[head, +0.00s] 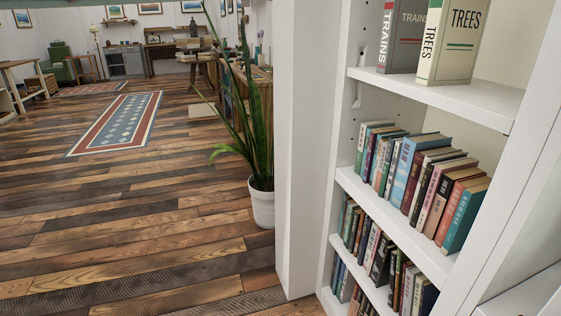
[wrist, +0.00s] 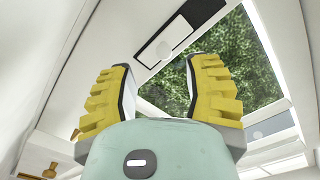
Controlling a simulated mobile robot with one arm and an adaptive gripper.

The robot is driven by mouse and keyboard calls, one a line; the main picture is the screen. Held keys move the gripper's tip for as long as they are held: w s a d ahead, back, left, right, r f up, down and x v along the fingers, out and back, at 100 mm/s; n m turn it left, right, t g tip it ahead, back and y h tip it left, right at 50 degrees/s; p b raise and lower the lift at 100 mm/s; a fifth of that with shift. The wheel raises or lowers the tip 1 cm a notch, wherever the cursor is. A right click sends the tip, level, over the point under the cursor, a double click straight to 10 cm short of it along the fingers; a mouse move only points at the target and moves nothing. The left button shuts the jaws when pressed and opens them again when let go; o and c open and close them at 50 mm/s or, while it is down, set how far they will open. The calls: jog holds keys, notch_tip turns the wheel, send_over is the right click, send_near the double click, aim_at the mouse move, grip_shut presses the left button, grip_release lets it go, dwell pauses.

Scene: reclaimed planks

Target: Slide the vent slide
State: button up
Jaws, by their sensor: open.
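The head view shows neither my gripper nor the slide.
A window pane (wrist: 238,58) with green foliage behind it lies beyond the right finger. In the head view, a white bookcase (head: 437,97) stands at right, a potted plant (head: 262,203) beside it. The plank floor (head: 130,210) at left is open, with a rug (head: 118,122).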

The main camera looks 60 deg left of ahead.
jog(key=shift+s+a, duration=0.3)
jog(key=shift+a, duration=0.3)
jog(key=shift+s+d, duration=0.25)
jog(key=shift+s, duration=0.35)
